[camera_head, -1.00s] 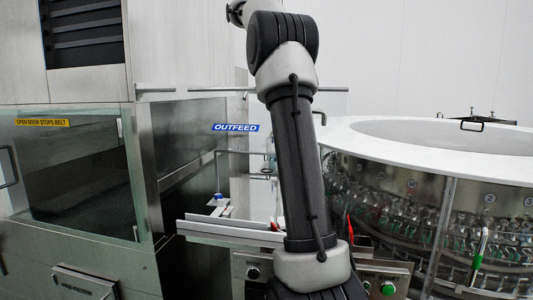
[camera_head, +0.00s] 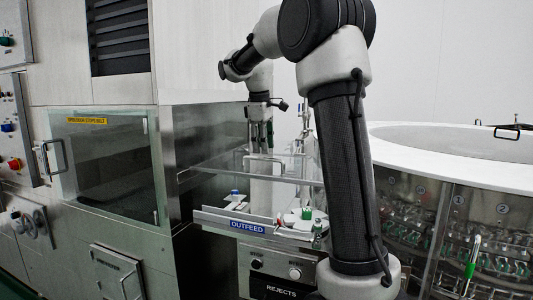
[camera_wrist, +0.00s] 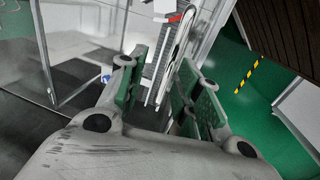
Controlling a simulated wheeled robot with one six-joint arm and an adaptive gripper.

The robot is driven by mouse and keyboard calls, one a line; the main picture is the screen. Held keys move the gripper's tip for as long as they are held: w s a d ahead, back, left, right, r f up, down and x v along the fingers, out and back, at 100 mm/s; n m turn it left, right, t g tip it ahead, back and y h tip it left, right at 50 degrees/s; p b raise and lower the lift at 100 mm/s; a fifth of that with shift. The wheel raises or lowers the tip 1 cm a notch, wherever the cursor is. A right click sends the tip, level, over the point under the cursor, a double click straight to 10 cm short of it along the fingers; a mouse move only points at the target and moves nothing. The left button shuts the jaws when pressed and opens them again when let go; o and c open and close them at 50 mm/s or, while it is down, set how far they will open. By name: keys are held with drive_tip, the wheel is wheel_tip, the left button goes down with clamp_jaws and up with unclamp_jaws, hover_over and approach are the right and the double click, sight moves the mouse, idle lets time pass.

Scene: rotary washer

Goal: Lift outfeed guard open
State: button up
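The outfeed guard is a clear panel (camera_head: 222,180) with a blue OUTFEED label (camera_head: 247,226) low on its front. The label overlaps the metal rail of the outfeed bed, and the panel looks lowered. A bar-shaped metal handle (camera_head: 265,157) shows behind the panel's upper edge. I cannot tell whether it belongs to the guard. My gripper (camera_head: 261,146) points down just above this handle; contact cannot be told.
A cabinet with a glass door (camera_head: 105,160) stands left. The round white-topped washer (camera_head: 460,150) with bottles is right. A STOP and REJECTS panel (camera_head: 280,275) sits below the outfeed. Small bottles (camera_head: 306,213) stand on the bed. Part of my arm blocks the centre right.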

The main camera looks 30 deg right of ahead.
drive_tip(key=shift+s+a+f, duration=0.15)
drive_tip(key=shift+a+f, duration=0.05)
drive_tip(key=shift+f, duration=0.5)
drive_tip(key=shift+s+a+f, duration=0.1)
drive_tip(key=shift+a+f, duration=0.05)
drive_tip(key=shift+f, duration=0.55)
